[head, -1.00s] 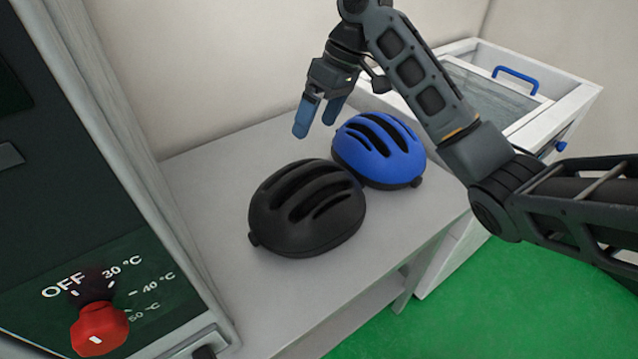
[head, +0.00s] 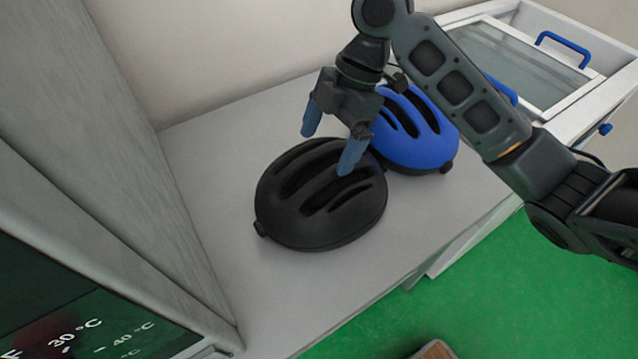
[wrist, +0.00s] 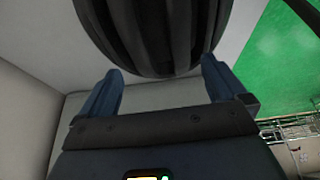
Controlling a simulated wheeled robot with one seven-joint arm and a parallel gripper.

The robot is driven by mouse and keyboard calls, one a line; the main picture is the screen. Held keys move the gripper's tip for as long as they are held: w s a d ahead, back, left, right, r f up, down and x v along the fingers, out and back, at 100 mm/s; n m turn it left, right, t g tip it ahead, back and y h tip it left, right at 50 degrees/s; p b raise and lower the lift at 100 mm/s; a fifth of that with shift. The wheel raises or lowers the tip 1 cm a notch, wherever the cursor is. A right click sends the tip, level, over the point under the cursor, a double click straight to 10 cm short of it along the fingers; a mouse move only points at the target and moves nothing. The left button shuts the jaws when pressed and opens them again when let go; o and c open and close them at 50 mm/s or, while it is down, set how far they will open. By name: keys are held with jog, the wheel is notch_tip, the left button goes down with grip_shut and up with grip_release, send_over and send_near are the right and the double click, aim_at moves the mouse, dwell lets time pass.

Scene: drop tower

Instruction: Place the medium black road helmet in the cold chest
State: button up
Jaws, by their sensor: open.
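The black helmet (head: 320,222) rests upright on the grey table, front left of the blue helmet (head: 418,145). My gripper (head: 330,148) is open and empty, its blue fingertips over the back of the black helmet. In the wrist view the black helmet (wrist: 160,35) lies just beyond and between the two spread fingertips (wrist: 160,85); I cannot tell whether they touch it. My gripper partly hides the blue helmet. The white chest (head: 570,110) with a glass lid (head: 515,65) and blue handles stands at the back right; its lid looks closed.
The table (head: 225,140) has free room left of and in front of the black helmet. A tall grey cabinet with a temperature panel (head: 90,330) stands close on the left. The blue helmet sits very near the black one. Green floor (head: 500,290) lies at right.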

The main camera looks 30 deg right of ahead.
aim_at(326, 180)
jog(key=shift+x, duration=1.9)
jog(key=shift+s+a, duration=0.1)
jog(key=shift+a, duration=0.1)
jog(key=shift+c, duration=0.3)
jog(key=shift+r, duration=0.1)
jog(key=c, duration=1.6)
